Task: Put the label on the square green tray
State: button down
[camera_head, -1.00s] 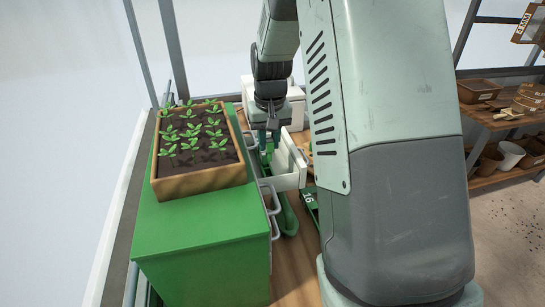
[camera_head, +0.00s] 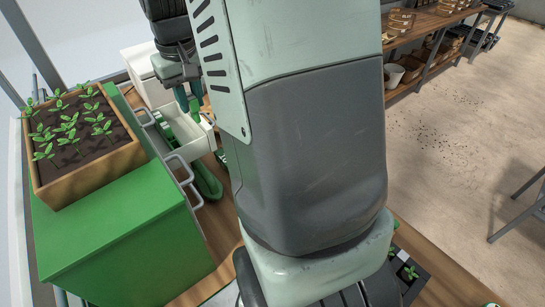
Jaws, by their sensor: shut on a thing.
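My gripper (camera_head: 190,100) has teal fingers pointing down at the open white drawer (camera_head: 186,154). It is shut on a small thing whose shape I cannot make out. Green things (camera_head: 178,132) show inside the drawer, partly hidden by the fingers. I cannot pick out the label with certainty. No square green tray shows clearly; my own arm covers much of the bench.
A planter of seedlings (camera_head: 60,178) stands on a green cabinet (camera_head: 120,235) at left. A long green thing (camera_head: 206,182) lies beside the drawer. A dark seedling tray (camera_head: 420,288) shows at lower right. Shelves with pots (camera_head: 425,32) stand at the back.

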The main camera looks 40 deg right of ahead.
jog(key=s+d+f, duration=0.2)
jog(key=d+f, duration=0.4)
jog(key=d, duration=0.4)
jog(key=s+d+f, duration=0.1)
jog(key=d+f, duration=0.5)
jog(key=d, duration=0.3)
jog(key=shift+s+d+f, duration=0.1)
jog(key=shift+s+f, duration=0.05)
jog(key=shift+f, duration=2.35)
jog(key=shift+s+d+f, duration=0.1)
jog(key=shift+s+f, duration=0.05)
jog(key=shift+f, duration=2.3)
jog(key=shift+f, duration=0.1)
jog(key=c, duration=0.9)
grip_release()
jog(key=shift+c, duration=0.2)
